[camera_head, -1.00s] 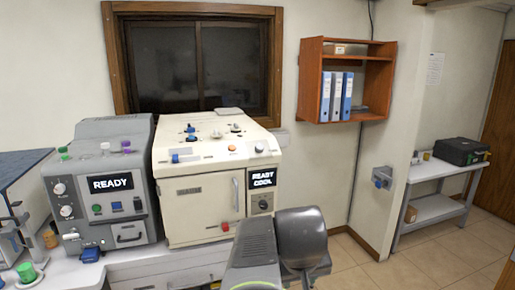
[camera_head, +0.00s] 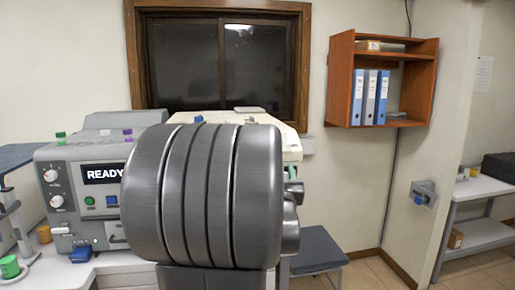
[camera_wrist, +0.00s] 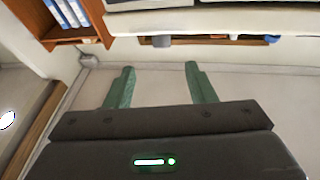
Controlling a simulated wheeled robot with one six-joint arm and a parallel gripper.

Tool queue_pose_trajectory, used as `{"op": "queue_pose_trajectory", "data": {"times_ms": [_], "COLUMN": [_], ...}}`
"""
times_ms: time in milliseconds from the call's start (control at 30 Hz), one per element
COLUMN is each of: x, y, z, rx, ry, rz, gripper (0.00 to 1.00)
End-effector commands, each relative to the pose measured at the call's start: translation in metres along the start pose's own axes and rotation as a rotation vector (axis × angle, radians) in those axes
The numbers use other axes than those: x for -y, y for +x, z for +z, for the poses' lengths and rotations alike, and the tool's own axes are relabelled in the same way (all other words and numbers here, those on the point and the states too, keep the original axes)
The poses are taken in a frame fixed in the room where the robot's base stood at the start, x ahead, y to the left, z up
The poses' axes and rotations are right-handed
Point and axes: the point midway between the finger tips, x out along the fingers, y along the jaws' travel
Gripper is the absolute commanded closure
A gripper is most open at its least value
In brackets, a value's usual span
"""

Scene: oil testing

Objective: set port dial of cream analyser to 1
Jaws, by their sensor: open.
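The cream analyser (camera_head: 293,150) stands on the counter in the head view. Only a strip of its top and its right edge show. My own dark grey arm covers its front, so its display and the port dial are hidden. In the wrist view my gripper (camera_wrist: 159,68) has its two green fingers wide apart with nothing between them. The fingers show against a pale surface. The port dial cannot be made out in the wrist view.
A grey analyser (camera_head: 70,165) reading READY stands left of my arm. A wooden wall shelf (camera_head: 342,80) holds blue binders (camera_head: 370,97). A grey stool-like surface (camera_head: 318,248) is low on the right. A side table (camera_head: 478,188) stands farther right; floor shows between them.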

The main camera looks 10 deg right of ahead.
Motion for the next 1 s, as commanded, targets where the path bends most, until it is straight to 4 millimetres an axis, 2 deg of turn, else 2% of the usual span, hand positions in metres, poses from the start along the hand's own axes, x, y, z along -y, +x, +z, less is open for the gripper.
{"op": "queue_pose_trajectory", "data": {"times_ms": [267,367,700,833,1000], "x": [-0.005,-0.004,-0.004,-0.004,-0.005], "y": [0.012,0.027,0.099,0.120,0.135], "z": [-0.007,-0.009,-0.015,-0.016,-0.016], "rx": [-0.074,-0.072,-0.071,-0.071,-0.071], "ry": [0.007,0.007,0.007,0.007,0.007], "rz": [0.003,0.003,0.003,0.003,0.003], "gripper": [0.50,0.50,0.50,0.50,0.50]}}
